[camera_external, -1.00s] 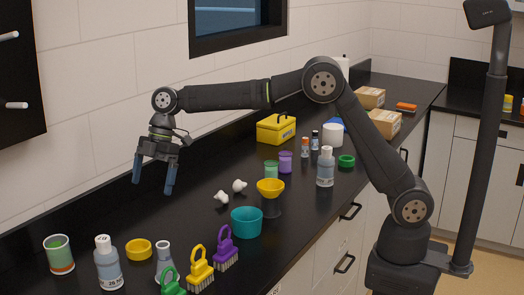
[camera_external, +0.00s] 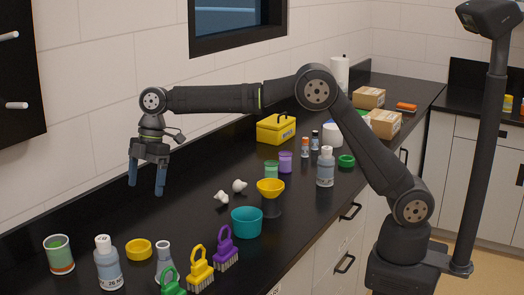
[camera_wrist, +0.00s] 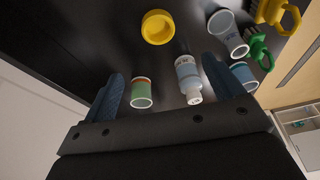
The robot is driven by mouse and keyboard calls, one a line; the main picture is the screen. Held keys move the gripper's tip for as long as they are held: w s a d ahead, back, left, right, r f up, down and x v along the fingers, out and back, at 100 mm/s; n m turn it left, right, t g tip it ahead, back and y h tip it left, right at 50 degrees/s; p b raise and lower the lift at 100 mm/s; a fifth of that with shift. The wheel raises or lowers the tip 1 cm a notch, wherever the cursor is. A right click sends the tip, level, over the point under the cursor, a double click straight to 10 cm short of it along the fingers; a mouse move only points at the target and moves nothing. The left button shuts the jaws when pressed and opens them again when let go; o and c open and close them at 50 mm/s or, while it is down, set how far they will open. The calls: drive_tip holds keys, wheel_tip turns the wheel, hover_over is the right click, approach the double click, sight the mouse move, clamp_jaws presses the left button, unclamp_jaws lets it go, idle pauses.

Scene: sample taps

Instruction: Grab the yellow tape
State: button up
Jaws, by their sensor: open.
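The yellow tape (camera_external: 138,249) is a short round roll lying on the black counter at the front left, between a green cup and a conical flask. In the wrist view the yellow tape (camera_wrist: 158,28) shows near the top middle, beyond the fingertips. My gripper (camera_external: 147,190) is open and empty, its blue fingers pointing down, above the counter and behind the tape in the external view. In the wrist view my gripper (camera_wrist: 165,75) has its two fingers wide apart, with a green cup and a bottle showing between them.
A green cup (camera_external: 60,254), a bottle (camera_external: 108,263) and a flask (camera_external: 164,262) stand close around the tape. Green, yellow (camera_external: 200,268) and purple brushes and a teal bowl (camera_external: 246,222) are to the right. The counter left of my gripper is clear.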

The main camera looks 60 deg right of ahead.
drive_tip(key=a+r+m+h, duration=0.1)
drive_tip(key=a+h, duration=0.1)
drive_tip(key=a, duration=0.2)
hover_over(138, 241)
drive_tip(key=s+a, duration=0.2)
drive_tip(key=shift+m, duration=0.3)
drive_tip(key=f, duration=1.1)
drive_tip(key=shift+s+d+f, duration=0.1)
drive_tip(key=shift+d+f, duration=0.15)
drive_tip(key=shift+f, duration=0.15)
wheel_tip(138, 241, down, 5)
drive_tip(key=shift+f, duration=0.1)
drive_tip(key=c, duration=1.1)
